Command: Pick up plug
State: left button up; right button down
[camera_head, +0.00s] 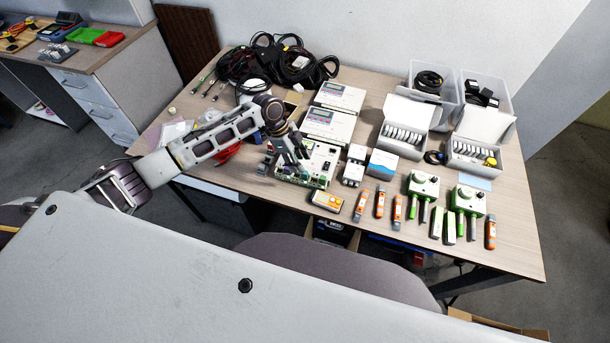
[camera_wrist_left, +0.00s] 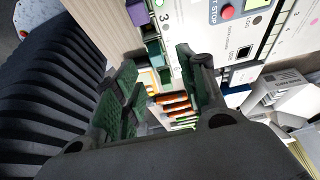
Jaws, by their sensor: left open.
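The open left gripper (camera_head: 291,155) is over the left part of the circuit board (camera_head: 322,168), with its fingers pointing down. In the left wrist view, the gripper (camera_wrist_left: 160,82) has its two green-padded fingers spread apart, with nothing seen held between them. A small green connector (camera_wrist_left: 154,48) at the board's edge shows just beyond the fingertips, and a purple one (camera_wrist_left: 136,13) is near it. I cannot tell for sure which one is the plug. The gripper and arm hide part of the board in the head view. My right gripper is not in view.
Two white instruments (camera_head: 328,126) stand behind the board. Black cables (camera_head: 290,66) lie at the back. An orange meter (camera_head: 327,201), several orange-and-grey sticks and two green-and-white boxes (camera_head: 423,185) stand toward the front. White trays (camera_head: 405,123) and clear bins fill the right rear.

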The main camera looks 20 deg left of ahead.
aim_at(305, 176)
pick_arm(q)
jog(key=shift+s+p+x, duration=0.2)
jog(key=shift+p+x, duration=0.35)
jog(key=shift+x, duration=2.05)
jog(key=shift+a, duration=0.1)
grip_shut()
